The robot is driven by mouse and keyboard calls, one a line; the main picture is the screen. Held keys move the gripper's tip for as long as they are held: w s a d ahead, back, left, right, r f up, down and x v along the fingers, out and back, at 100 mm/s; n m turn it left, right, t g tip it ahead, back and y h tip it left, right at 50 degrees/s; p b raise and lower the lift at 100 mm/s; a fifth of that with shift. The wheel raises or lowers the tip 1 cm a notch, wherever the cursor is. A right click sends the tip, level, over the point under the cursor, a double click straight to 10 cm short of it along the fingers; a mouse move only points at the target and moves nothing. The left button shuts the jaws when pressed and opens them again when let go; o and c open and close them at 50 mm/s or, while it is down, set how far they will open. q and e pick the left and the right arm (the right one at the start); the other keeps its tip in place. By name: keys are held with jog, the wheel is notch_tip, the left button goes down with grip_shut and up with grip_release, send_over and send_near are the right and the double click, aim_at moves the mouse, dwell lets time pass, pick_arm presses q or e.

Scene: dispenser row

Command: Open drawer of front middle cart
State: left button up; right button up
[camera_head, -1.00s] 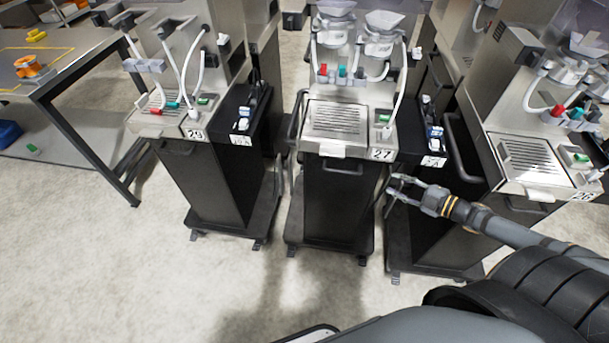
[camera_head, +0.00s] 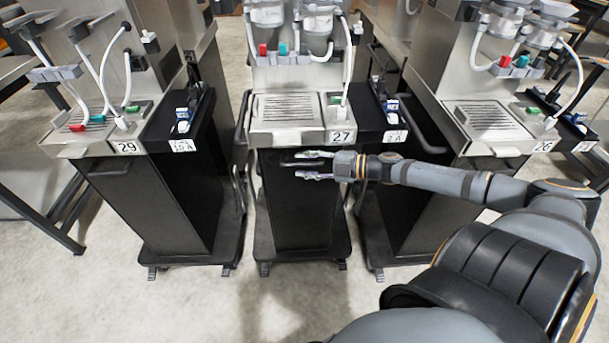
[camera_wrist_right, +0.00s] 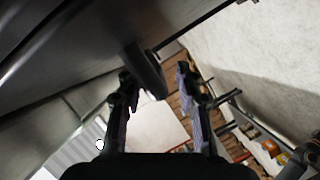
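The front middle cart (camera_head: 302,222) is labelled 27, with a black front under a metal drip tray (camera_head: 286,107). Its drawer looks shut. My right gripper (camera_head: 304,165) is in front of the upper part of this black front and hides most of the drawer handle in the head view. In the right wrist view the gripper (camera_wrist_right: 157,75) is open, and a dark handle bar (camera_wrist_right: 148,72) shows between its fingertips. I cannot tell whether a finger touches it. My left gripper is in neither view.
Cart 29 (camera_head: 145,205) stands at the left and cart 26 (camera_head: 425,215) at the right, with narrow gaps between them. A dark side handle (camera_head: 243,120) stands by the middle cart. Pale floor (camera_head: 200,305) in front is clear.

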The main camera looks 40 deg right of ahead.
jog(key=shift+w+a, duration=0.2)
jog(key=shift+w, duration=0.05)
jog(key=shift+c, duration=0.5)
grip_shut()
